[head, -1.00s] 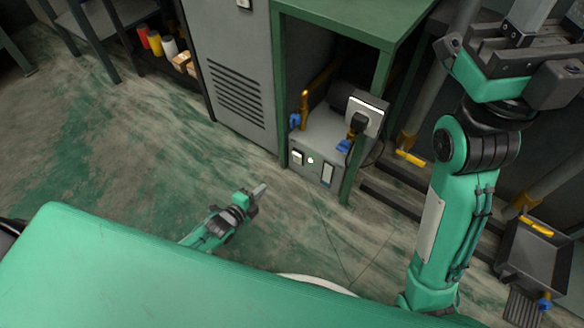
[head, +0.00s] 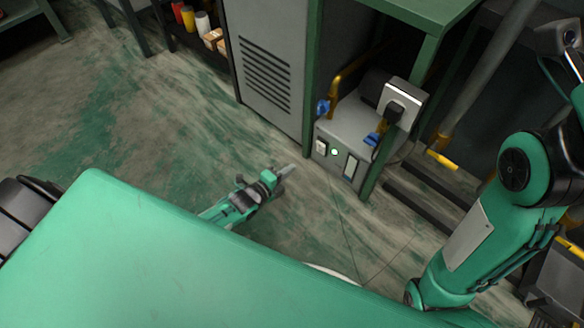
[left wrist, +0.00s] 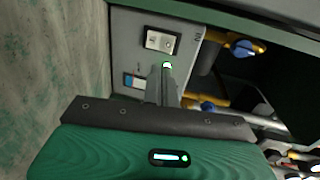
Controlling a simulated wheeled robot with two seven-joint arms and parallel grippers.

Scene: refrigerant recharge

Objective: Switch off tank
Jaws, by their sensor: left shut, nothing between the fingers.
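The tank is a grey metal unit (head: 352,128) on the floor under a green bench. Its front has a pale switch (head: 321,147), a lit green light (head: 335,152) and an upright panel (head: 350,167). My left gripper (head: 291,168) is shut and empty, low over the floor, left of the front and apart from it. In the left wrist view the shut fingertips (left wrist: 168,68) point at the front, just below the switch (left wrist: 160,41), and overlap the lower edge of the green light (left wrist: 168,64). Only my right arm shows; its fingers are out of view.
A black plug in a socket box (head: 403,98) is at the tank's upper right. Blue-handled valves (head: 323,106) sit on yellow pipes. A green bench leg (head: 372,178) stands beside the tank's right. A vented grey cabinet (head: 268,75) is at its left.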

